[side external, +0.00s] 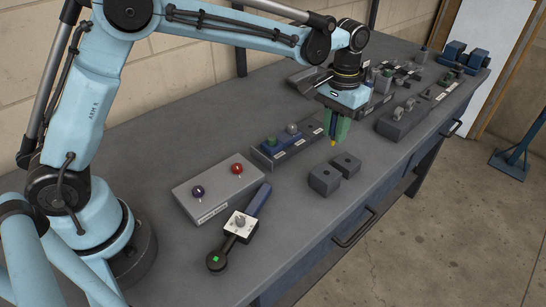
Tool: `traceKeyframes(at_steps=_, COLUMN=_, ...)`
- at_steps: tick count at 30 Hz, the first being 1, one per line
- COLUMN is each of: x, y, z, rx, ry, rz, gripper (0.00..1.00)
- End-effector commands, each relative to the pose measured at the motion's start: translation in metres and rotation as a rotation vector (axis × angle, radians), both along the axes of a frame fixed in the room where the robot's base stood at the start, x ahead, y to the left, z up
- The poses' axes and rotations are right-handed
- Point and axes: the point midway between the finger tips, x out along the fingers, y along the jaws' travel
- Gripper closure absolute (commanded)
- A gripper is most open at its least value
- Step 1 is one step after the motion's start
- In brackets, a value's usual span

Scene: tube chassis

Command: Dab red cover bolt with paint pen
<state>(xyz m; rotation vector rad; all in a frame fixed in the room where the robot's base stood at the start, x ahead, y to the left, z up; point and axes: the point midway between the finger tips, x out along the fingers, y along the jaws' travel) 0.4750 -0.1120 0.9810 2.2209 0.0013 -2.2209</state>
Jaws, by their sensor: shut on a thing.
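A red round-topped bolt (237,169) stands on the flat grey cover plate (215,187) left of the picture's middle. A dark blue round-topped bolt (198,191) stands on the same plate, nearer its left end. My gripper (338,128), with green fingers, points down over the bench, to the right of the red bolt and apart from it. It is shut on a slim blue pen with a yellow tip (333,142), which looks like the paint pen. The fingers hide most of the pen. The tip hangs above the bench, near two dark blocks.
The two dark blocks with holes (325,180) stand below my gripper. A tray with blue and grey knobs (280,145) lies between plate and gripper. A square white-topped tool (240,226) lies in front of the plate. Several fixtures crowd the far right bench (405,118).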

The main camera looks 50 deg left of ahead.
Motion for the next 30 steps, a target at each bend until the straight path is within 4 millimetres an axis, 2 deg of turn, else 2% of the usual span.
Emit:
traceKeyframes(at_steps=6, x=-0.044, y=0.040, z=0.020, rx=0.000, ry=0.000, rz=0.004, gripper=1.00)
traceKeyframes(at_steps=15, x=-0.113, y=0.083, z=0.030, rx=0.000, ry=0.000, rz=0.003, gripper=1.00)
traceKeyframes(at_steps=21, x=-0.156, y=0.102, z=0.026, rx=0.000, ry=0.000, rz=0.002, gripper=1.00)
traceKeyframes(at_steps=24, x=-0.171, y=0.108, z=0.023, rx=0.000, ry=0.000, rz=0.002, gripper=1.00)
traceKeyframes(at_steps=30, x=-0.184, y=0.112, z=0.019, rx=0.000, ry=0.000, rz=0.000, gripper=1.00)
